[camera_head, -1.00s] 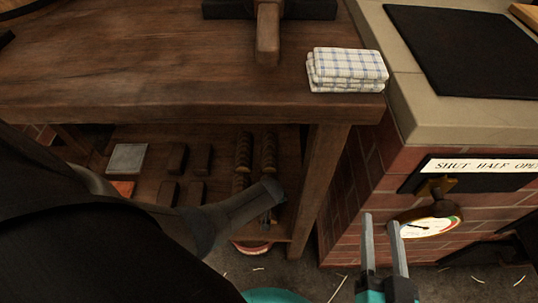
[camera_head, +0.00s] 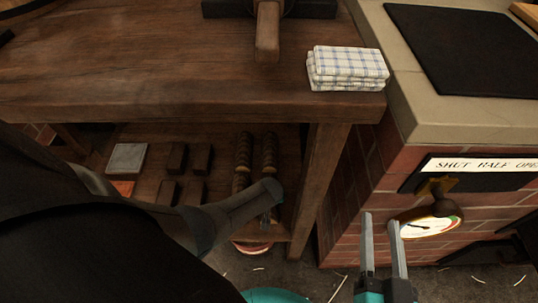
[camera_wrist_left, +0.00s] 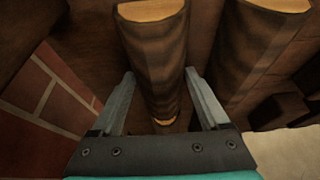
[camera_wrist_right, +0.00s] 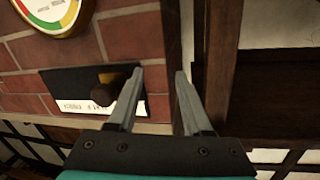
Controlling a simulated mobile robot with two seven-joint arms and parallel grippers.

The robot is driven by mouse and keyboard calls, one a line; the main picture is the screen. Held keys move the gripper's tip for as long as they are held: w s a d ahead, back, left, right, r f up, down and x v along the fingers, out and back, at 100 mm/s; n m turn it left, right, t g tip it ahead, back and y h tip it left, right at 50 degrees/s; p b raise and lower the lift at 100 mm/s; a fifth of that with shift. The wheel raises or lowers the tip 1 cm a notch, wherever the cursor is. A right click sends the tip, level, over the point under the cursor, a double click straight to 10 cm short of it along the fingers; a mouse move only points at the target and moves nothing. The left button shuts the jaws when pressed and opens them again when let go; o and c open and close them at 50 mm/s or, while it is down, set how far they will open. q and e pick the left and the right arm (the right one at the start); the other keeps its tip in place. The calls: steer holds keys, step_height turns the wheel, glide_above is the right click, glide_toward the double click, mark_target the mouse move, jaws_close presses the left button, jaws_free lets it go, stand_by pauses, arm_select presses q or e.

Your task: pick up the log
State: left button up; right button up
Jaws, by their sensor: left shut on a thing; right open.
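Two brown, ridged logs lie side by side on the lower shelf under the workbench, a left log (camera_head: 242,152) and a right log (camera_head: 269,152). In the left wrist view, one log (camera_wrist_left: 155,60) with a pale cut end lies between the two fingers of my left gripper (camera_wrist_left: 157,92), which is shut on it. The other log (camera_wrist_left: 262,45) lies to its right, outside the fingers. In the head view, my left arm hides the logs' near parts and most of that gripper. My right gripper (camera_head: 381,222) is open and empty in front of the brick stove.
The workbench (camera_head: 120,85) stands over the shelf, and its leg (camera_head: 318,185) is close to the logs. Dark blocks (camera_head: 177,158) and a grey slab (camera_head: 127,158) share the shelf. A folded cloth (camera_head: 346,68) lies above. The brick stove (camera_head: 350,195) carries a gauge (camera_head: 430,227).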

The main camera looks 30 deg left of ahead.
arm_select(q)
steer(key=c, duration=0.4)
steer(key=shift+r, duration=0.15)
